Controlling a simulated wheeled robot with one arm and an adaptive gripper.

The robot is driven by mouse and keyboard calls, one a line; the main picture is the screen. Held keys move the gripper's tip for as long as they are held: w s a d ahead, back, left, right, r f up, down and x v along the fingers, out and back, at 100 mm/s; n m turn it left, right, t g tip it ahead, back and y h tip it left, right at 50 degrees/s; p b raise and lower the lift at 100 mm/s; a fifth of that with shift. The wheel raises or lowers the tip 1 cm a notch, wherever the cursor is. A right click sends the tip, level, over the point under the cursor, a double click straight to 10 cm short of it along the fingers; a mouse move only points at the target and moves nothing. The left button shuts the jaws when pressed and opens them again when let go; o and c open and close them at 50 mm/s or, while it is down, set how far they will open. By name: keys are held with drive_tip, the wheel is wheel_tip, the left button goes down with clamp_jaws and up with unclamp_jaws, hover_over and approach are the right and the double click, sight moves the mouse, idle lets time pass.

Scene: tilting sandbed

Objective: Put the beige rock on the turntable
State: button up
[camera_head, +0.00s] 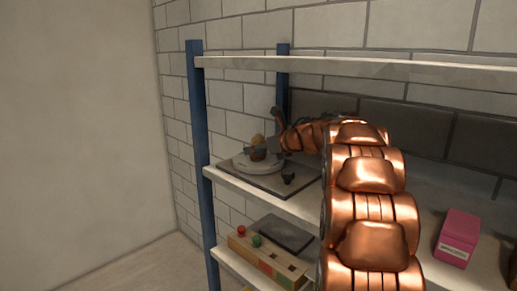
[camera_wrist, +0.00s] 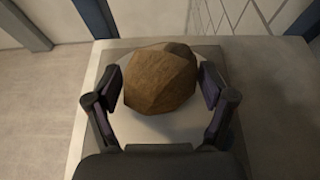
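The beige rock (camera_wrist: 160,80) is a brown-tan, faceted lump between the two fingers of my gripper (camera_wrist: 160,85) in the wrist view. The rock also shows in the head view (camera_head: 258,140), partly covered by my gripper (camera_head: 262,150). The turntable (camera_head: 243,166) is a pale round disc under the rock, on the left end of the middle shelf. Its pale surface also shows around the rock in the wrist view (camera_wrist: 120,125). Whether the rock touches the disc I cannot tell.
The disc sits on a dark grey square plate (camera_head: 290,185), with a small black object (camera_head: 288,179) near its front. A blue post (camera_head: 199,120) stands left of it, and a shelf (camera_head: 300,64) runs above. A pink box (camera_head: 457,237) is far right. A wooden box (camera_head: 265,260) sits lower.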

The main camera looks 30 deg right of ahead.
drive_tip(key=shift+o, duration=1.2)
drive_tip(key=shift+r+p, duration=0.2)
drive_tip(key=shift+p, duration=0.1)
drive_tip(key=b+v, duration=0.4)
drive_tip(key=v, duration=0.8)
drive_tip(key=shift+b, duration=0.3)
drive_tip(key=shift+f, duration=0.1)
